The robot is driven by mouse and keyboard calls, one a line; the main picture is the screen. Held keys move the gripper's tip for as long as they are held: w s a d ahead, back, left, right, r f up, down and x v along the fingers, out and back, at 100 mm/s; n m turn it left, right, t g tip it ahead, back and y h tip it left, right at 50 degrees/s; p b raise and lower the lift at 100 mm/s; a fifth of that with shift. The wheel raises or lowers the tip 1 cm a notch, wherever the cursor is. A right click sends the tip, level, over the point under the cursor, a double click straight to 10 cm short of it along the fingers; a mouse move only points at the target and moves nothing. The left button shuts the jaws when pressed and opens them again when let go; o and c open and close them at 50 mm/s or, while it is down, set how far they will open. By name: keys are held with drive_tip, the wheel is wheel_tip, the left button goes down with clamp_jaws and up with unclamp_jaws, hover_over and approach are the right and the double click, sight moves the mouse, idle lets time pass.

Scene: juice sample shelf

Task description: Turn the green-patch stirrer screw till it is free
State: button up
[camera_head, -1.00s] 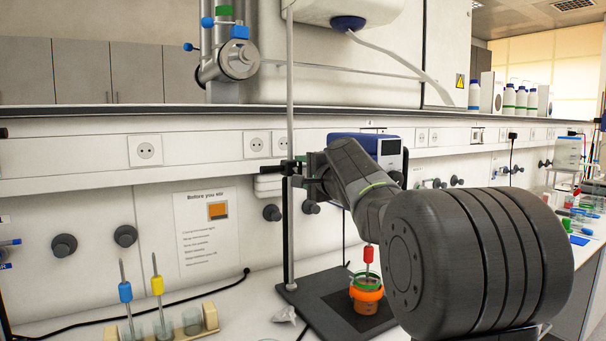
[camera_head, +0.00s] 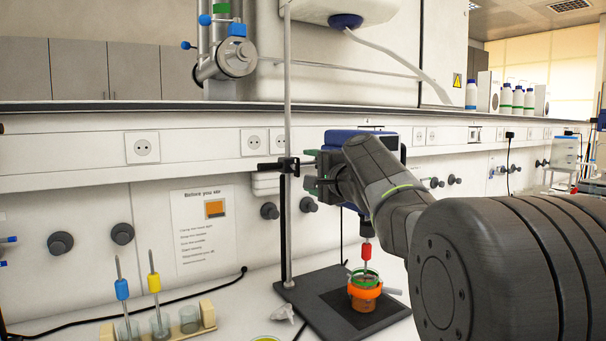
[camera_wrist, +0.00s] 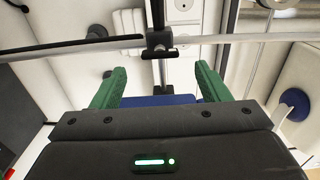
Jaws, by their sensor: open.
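The stirrer's blue body (camera_head: 338,138) is largely hidden behind my arm; a blue part also shows between my fingers in the wrist view (camera_wrist: 160,100). A red-marked stirrer shaft (camera_head: 367,255) stands in an orange and green cup (camera_head: 363,299). A black clamp (camera_head: 289,166) sits on the upright stand rod (camera_head: 288,90); the clamp shows beyond my fingers in the wrist view (camera_wrist: 158,40). My gripper (camera_head: 312,169) is open just right of the rod, its green fingers (camera_wrist: 160,86) apart with nothing visibly gripped. I cannot make out a green patch on a screw.
The stand's black base (camera_head: 335,318) is on the bench under the cup. At lower left a beige rack (camera_head: 207,314) holds beakers with blue- and yellow-marked rods. A printed notice (camera_head: 203,230) and black wall knobs (camera_head: 60,243) are behind.

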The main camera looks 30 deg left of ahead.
sight(299, 168)
drive_tip(key=b+v, duration=0.1)
drive_tip(key=v, duration=0.7)
drive_tip(key=p+x, duration=0.2)
drive_tip(key=x, duration=1.1)
drive_tip(key=shift+w+a+p, duration=0.2)
drive_tip(key=shift+a+p, duration=0.1)
drive_tip(key=shift+a, duration=0.05)
